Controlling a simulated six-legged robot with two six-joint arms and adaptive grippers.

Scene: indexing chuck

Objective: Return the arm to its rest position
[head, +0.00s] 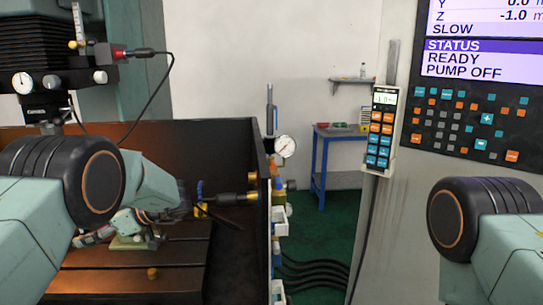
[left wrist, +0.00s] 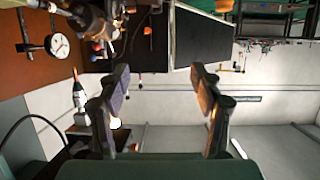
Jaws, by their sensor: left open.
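My left arm (head: 60,200) comes in from the left of the head view and reaches over the machine bed. Its left gripper (head: 198,206) is small and partly hidden there, close to a black cylinder with a brass end (head: 232,200); I cannot tell whether they touch. In the left wrist view the two fingers of the left gripper (left wrist: 160,95) stand wide apart with nothing between them. My right arm (head: 480,225) shows only as a link at the right edge of the head view; its gripper is out of view.
The brown machine bed (head: 135,284) has a raised dark side wall (head: 190,145). A pale green fixture (head: 135,242) sits on it. A dial gauge (head: 286,146) stands at the wall's end. A hanging pendant (head: 380,130) and control panel (head: 470,120) are at right.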

